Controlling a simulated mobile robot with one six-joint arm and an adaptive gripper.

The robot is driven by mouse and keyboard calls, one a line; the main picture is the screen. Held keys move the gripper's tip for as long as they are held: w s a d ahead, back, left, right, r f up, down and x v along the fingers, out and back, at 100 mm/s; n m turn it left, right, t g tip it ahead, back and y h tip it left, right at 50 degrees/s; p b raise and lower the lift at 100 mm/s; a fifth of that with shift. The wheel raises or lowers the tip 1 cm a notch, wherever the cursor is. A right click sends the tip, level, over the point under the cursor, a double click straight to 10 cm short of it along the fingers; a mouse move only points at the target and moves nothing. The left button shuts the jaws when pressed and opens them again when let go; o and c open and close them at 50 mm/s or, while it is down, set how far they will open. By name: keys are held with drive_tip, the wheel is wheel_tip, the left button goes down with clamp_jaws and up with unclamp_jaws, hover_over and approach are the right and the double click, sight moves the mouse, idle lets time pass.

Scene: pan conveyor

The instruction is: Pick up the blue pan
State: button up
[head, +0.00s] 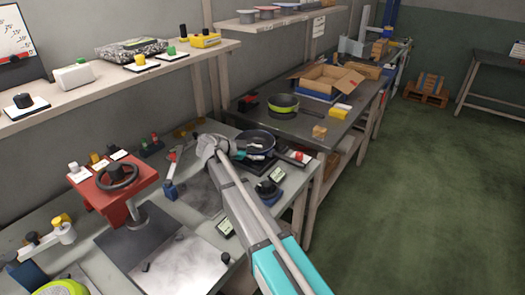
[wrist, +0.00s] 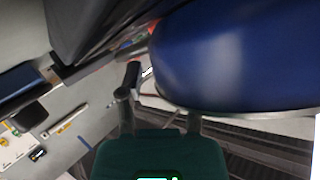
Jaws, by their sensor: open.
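The blue pan (head: 255,141) sits on the near workbench in the head view, just beyond the end of my arm. In the wrist view its smooth blue outside (wrist: 235,50) fills the upper right, very close to the camera. My gripper (wrist: 162,98) is open, with one dark finger showing clear left of the pan and the other partly hidden beside the pan's lower edge. I cannot tell whether that finger touches the pan. In the head view my arm covers part of the pan's surroundings, and the fingers are hard to make out.
A red fixture with a black handwheel (head: 118,173) stands left on the bench. A green pan (head: 284,104) and an open cardboard box (head: 327,79) are on the farther table. Another green item (head: 66,287) is at the lower left. The green floor (head: 420,190) at right is clear.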

clamp_jaws()
drive_tip(key=shift+r, duration=0.2)
idle(0.4)
wheel_tip(320, 180, up, 3)
drive_tip(key=p, duration=0.3)
drive_tip(key=shift+f, duration=0.15)
drive_tip(key=s+d+r+p, duration=0.3)
drive_tip(key=s+r+p, duration=0.7)
drive_tip(key=s, duration=0.3)
drive_tip(key=shift+s, duration=0.35)
drive_tip(key=shift+r+p, duration=0.8)
drive_tip(key=shift+p, duration=0.05)
